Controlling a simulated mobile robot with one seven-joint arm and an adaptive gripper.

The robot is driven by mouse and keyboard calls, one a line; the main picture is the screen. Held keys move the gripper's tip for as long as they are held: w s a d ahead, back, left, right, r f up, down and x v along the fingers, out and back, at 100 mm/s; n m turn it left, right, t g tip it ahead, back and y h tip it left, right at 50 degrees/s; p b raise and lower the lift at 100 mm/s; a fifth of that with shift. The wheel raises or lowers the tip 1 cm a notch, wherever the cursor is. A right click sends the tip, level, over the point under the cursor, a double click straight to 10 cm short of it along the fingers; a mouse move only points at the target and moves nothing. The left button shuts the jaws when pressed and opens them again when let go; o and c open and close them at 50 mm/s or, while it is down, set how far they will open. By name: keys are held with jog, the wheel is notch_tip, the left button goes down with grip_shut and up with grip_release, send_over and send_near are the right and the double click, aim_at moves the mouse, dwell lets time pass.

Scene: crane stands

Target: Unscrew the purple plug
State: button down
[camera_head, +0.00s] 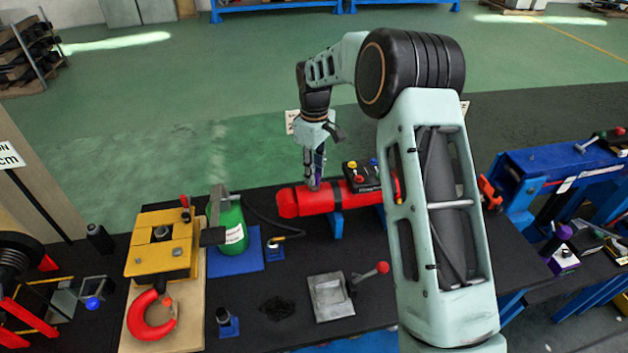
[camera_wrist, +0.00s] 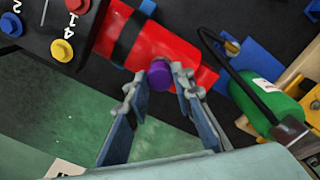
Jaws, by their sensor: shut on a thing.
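A red cylinder (camera_head: 335,198) with dark bands lies on its side on the black bench; it also shows in the wrist view (camera_wrist: 172,48). The purple plug (camera_wrist: 159,76) sits at the cylinder, between my fingertips. In the head view the plug is mostly hidden by my fingers. My gripper (camera_head: 314,184) points down at the top of the cylinder, toward its left end. In the wrist view my gripper (camera_wrist: 163,85) has its two fingers on either side of the plug, shut on it. The plug's threads cannot be seen.
A black control box (camera_head: 362,177) with coloured buttons is close to the cylinder's right part. A green bottle (camera_head: 231,225) and a yellow block (camera_head: 160,246) stand to the left. A grey plate (camera_head: 329,297) with a red-knobbed lever lies in front.

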jog(key=shift+r+p, duration=1.15)
jog(key=shift+r, duration=0.8)
jog(key=shift+s, duration=0.1)
